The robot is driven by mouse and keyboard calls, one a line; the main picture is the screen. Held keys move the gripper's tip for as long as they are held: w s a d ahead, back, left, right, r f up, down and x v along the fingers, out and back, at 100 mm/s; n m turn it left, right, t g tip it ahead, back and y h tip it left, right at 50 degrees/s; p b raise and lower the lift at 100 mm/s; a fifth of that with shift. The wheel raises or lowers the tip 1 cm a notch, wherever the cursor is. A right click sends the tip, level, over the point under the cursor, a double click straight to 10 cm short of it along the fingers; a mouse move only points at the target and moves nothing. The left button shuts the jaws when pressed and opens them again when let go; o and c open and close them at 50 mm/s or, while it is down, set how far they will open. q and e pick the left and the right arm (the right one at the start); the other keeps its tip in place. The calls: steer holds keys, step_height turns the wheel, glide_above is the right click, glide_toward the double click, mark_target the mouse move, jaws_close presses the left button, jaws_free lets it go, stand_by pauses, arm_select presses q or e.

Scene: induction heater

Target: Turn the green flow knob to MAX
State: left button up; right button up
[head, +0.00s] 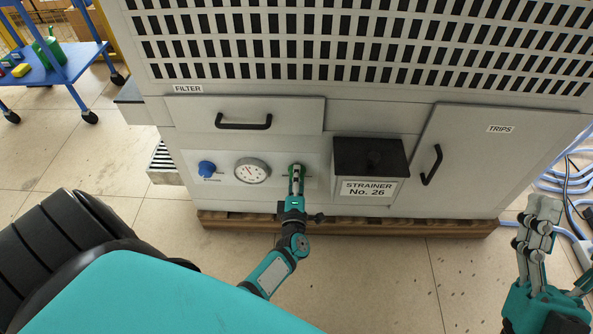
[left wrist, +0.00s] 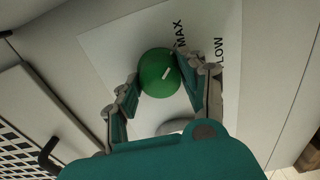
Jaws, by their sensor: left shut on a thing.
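The green flow knob (head: 297,167) sits on the white panel of the heater's front, and it also shows large and round in the left wrist view (left wrist: 158,72). My left gripper (left wrist: 157,80) is shut on the knob, one finger on each side; in the head view the gripper (head: 296,180) covers part of the knob. My right gripper (head: 537,225) is off to the right, away from the panel.
A round gauge (head: 252,171) and a blue knob (head: 207,168) are left of the green knob. The black-lidded strainer box (head: 370,157) juts out close on the right. The filter drawer handle (head: 243,123) is above. Blue hoses (head: 565,185) lie at far right.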

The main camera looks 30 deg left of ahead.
arm_select(q)
steer(key=shift+d, duration=0.1)
stand_by(0.3)
steer(key=o, duration=1.2)
steer(key=v, duration=1.2)
